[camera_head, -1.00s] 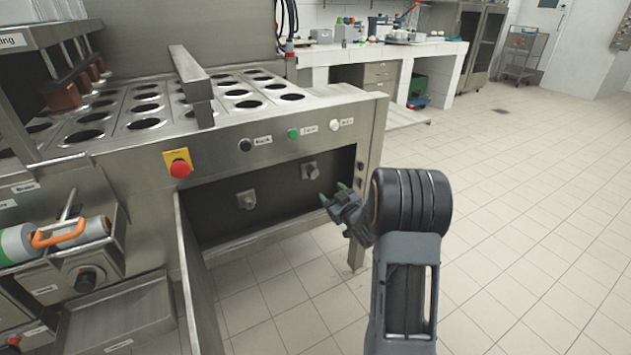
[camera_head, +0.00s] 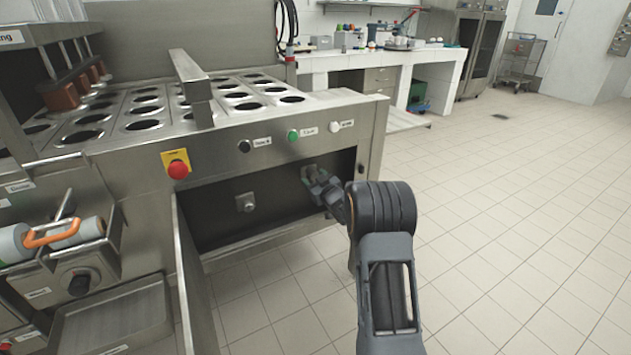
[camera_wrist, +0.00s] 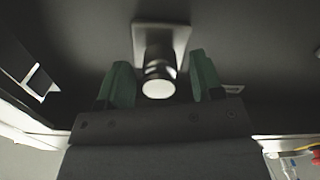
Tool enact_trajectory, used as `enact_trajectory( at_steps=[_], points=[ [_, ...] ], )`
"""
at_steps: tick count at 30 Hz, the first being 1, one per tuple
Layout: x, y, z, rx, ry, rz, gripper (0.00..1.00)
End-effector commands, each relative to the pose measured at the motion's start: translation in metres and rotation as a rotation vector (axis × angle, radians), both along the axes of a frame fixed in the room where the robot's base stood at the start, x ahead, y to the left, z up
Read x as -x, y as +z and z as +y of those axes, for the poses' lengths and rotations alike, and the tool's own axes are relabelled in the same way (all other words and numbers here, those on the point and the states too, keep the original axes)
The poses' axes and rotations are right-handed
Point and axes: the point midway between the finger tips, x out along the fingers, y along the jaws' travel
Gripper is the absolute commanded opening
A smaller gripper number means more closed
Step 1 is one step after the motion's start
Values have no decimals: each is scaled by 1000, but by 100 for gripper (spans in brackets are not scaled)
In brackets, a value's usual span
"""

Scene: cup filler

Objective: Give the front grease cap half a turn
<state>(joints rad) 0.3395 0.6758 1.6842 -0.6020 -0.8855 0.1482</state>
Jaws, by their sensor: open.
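Two grease caps sit on the dark back panel of the open bay in the machine's side. The left cap (camera_head: 245,202) is clear of my arm. My gripper (camera_head: 312,178) is at the right cap, which it mostly hides in the head view. In the wrist view this cap (camera_wrist: 158,78) is a dark round knob with a bright end face, standing out from a square plate. My gripper's green fingers (camera_wrist: 158,84) are open, one on each side of the cap, with a gap showing on both sides. The pictures do not tell which cap is the front one.
The open door panel (camera_head: 198,275) stands out at the bay's left. A red emergency button (camera_head: 178,169) and a row of buttons (camera_head: 293,135) are above the bay. The tiled floor (camera_head: 500,230) to the right is clear.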

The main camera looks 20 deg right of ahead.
Motion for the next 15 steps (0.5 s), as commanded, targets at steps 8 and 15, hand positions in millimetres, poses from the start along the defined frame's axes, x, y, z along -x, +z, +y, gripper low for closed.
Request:
enact_trajectory(
  at_steps=[8, 15],
  points=[
    [0, 0, 0, 0, 0, 0, 45],
    [0, 0, 0, 0, 0, 0, 22]
  ],
)
